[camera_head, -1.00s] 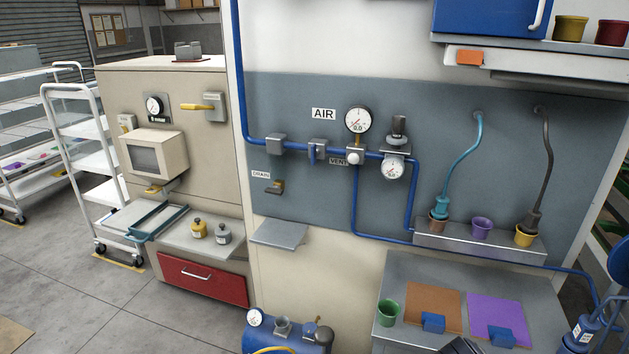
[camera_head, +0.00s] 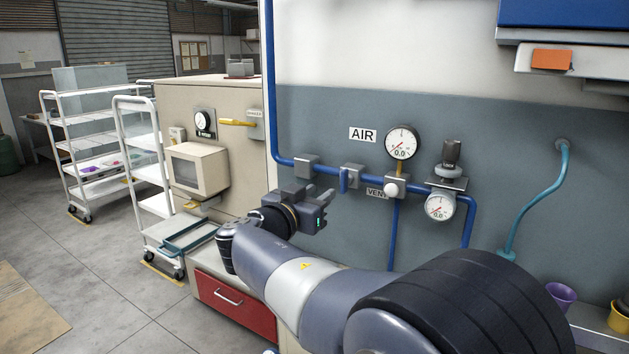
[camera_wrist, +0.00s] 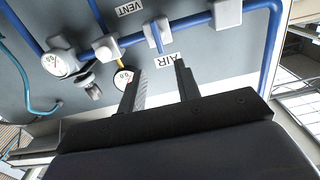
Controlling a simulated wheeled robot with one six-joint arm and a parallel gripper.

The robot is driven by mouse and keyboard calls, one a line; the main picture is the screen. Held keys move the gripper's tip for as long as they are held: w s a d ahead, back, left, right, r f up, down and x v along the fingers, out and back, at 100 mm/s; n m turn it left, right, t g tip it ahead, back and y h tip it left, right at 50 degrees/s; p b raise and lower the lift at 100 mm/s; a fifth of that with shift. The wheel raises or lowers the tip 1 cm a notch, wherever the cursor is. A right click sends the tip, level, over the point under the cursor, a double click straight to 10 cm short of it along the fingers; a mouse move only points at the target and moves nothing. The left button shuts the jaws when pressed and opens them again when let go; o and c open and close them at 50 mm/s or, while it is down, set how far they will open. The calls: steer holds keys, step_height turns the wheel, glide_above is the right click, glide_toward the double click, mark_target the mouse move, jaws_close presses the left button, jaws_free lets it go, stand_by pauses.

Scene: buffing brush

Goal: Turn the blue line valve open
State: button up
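The blue line valve (camera_head: 353,176) is a grey block on the blue wall pipe, below the AIR sign. Its blue lever (camera_head: 343,181) hangs downward, across the line of the pipe. In the wrist view, which is turned upside down, the lever (camera_wrist: 156,38) shows beyond my fingertips. My gripper (camera_head: 319,193) is raised in front of the wall, left of and a little below the lever in the head view. In the wrist view the two fingers of my gripper (camera_wrist: 158,68) are apart with nothing between them. They appear clear of the lever.
Along the pipe are a grey block (camera_head: 307,167), the vent fitting (camera_head: 396,188), a pressure gauge (camera_head: 402,142) and a regulator (camera_head: 449,180). A beige cabinet (camera_head: 160,110) with a yellow-handled switch (camera_head: 236,122) stands left. White trolleys (camera_head: 137,150) stand beyond it.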

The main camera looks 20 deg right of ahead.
mark_target(342, 177)
steer(key=p+x, duration=0.3)
steer(key=x, duration=0.6)
steer(key=shift+d+r+p, duration=0.1)
steer(key=shift+r+p, duration=0.05)
steer(key=shift+p, duration=0.2)
steer(key=shift+x, duration=0.75)
steer(key=shift+c, duration=0.3)
jaws_close()
